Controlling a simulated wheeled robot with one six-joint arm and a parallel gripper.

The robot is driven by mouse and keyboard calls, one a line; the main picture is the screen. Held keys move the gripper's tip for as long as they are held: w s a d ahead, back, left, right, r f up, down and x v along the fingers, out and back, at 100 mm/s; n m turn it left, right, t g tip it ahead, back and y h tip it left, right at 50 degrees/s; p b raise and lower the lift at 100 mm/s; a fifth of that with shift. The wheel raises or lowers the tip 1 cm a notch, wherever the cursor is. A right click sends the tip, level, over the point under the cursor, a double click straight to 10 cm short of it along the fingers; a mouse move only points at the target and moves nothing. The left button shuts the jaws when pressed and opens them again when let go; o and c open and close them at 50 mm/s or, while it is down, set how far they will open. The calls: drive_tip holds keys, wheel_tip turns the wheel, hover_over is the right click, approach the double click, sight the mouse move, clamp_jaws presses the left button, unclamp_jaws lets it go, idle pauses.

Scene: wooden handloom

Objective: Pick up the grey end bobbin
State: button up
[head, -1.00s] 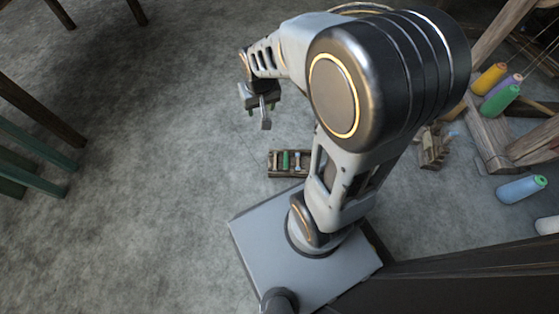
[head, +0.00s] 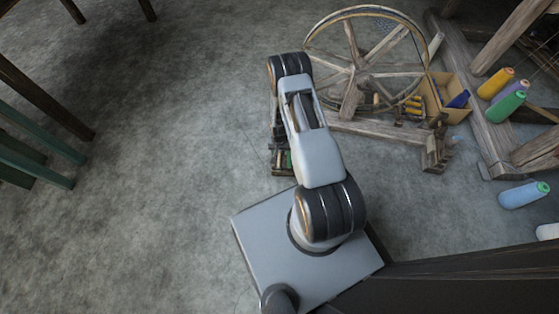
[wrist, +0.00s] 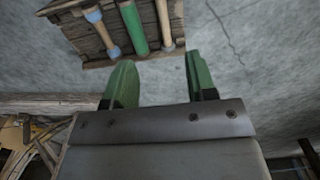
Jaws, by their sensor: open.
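A small dark wooden tray (wrist: 75,32) holds three bobbins side by side at the top of the wrist view. At the right is a slim tan bobbin (wrist: 163,18) whose near end looks grey. A green bobbin (wrist: 133,22) lies in the middle and a blue-ended one (wrist: 103,32) at the left. My gripper (wrist: 160,70) is open and empty, its two green fingers apart and short of the tray in the picture. The gap lies roughly below the tan bobbin's end. In the head view the tray (head: 281,172) is partly hidden by my arm.
A spinning wheel (head: 352,70) stands beyond my arm at the right, with a cardboard box (head: 456,112) beside it. Coloured thread cones (head: 505,107) stand by the loom frame. Furniture legs (head: 45,95) are at the left. The floor left of the tray is clear.

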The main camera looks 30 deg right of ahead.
drive_tip(key=b, duration=0.3)
hover_over(279, 162)
drive_tip(key=f, duration=0.5)
drive_tip(key=s+f, duration=0.1)
drive_tip(key=f, duration=0.1)
drive_tip(key=shift+f, duration=0.2)
drive_tip(key=shift+w+f+b, duration=0.2)
drive_tip(key=shift+f+b, duration=0.75)
drive_tip(key=shift+f, duration=0.6)
drive_tip(key=shift+w+f+b, duration=0.2)
drive_tip(key=shift+f+b, duration=0.75)
drive_tip(key=shift+f, duration=0.55)
drive_tip(key=shift+r, duration=0.1)
drive_tip(key=shift+c, duration=0.3)
clamp_jaws()
